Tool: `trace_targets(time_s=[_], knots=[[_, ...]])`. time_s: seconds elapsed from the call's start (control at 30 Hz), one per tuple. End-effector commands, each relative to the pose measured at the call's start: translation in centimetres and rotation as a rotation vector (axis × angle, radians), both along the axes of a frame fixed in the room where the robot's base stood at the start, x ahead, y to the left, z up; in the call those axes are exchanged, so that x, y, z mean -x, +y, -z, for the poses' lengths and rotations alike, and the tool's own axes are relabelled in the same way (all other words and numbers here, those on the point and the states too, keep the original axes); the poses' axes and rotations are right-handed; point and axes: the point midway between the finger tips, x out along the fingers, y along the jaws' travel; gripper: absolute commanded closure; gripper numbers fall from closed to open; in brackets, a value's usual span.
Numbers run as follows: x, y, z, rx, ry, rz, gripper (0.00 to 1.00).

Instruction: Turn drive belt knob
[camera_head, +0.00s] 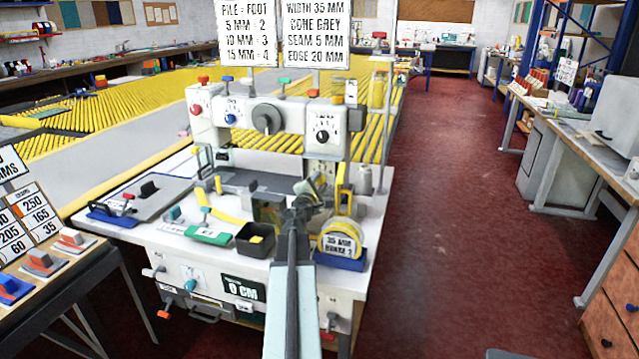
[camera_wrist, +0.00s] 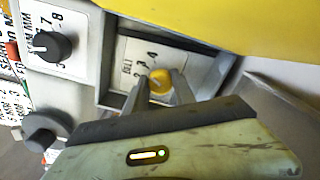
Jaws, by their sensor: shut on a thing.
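The drive belt knob is a small yellow knob (camera_wrist: 160,76) on a white dial plate (camera_wrist: 128,62), which carries a partly hidden label and a few digits, 3 and 4 among them. My gripper (camera_wrist: 161,88) has one finger on each side of the knob and is shut on it. The knob's pointer and exact setting cannot be made out. In the head view my gripper (camera_head: 312,193) is at the right front of the white sewing machine (camera_head: 215,115), below its head; the knob is hidden there.
A black numbered dial (camera_wrist: 48,46) and a grey knob (camera_wrist: 39,141) are left of the plate. A yellow surface (camera_wrist: 235,25) lies above it. In the head view, a tape roll (camera_head: 340,241) and a black bin (camera_head: 255,240) flank my arm. Red floor (camera_head: 450,200) is clear at right.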

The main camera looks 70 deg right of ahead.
Motion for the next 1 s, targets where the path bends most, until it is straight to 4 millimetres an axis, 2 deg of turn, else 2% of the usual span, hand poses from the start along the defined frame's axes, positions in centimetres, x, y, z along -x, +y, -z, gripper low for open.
trace_targets(time_s=[0.13,0.4,0.43,0.5,0.83,1.0], knots=[[0.0,0.0,0.0,-0.006,-0.105,0.0,1.0],[0.1,0.0,0.0,-0.007,-0.116,0.001,1.0],[0.1,0.0,0.0,-0.007,-0.116,0.001,0.63],[0.1,0.0,0.0,-0.007,-0.116,0.001,0.47],[0.1,0.1,0.0,-0.006,-0.115,0.001,0.47],[0.0,1.5,0.0,-0.007,-0.115,-0.002,0.47]])
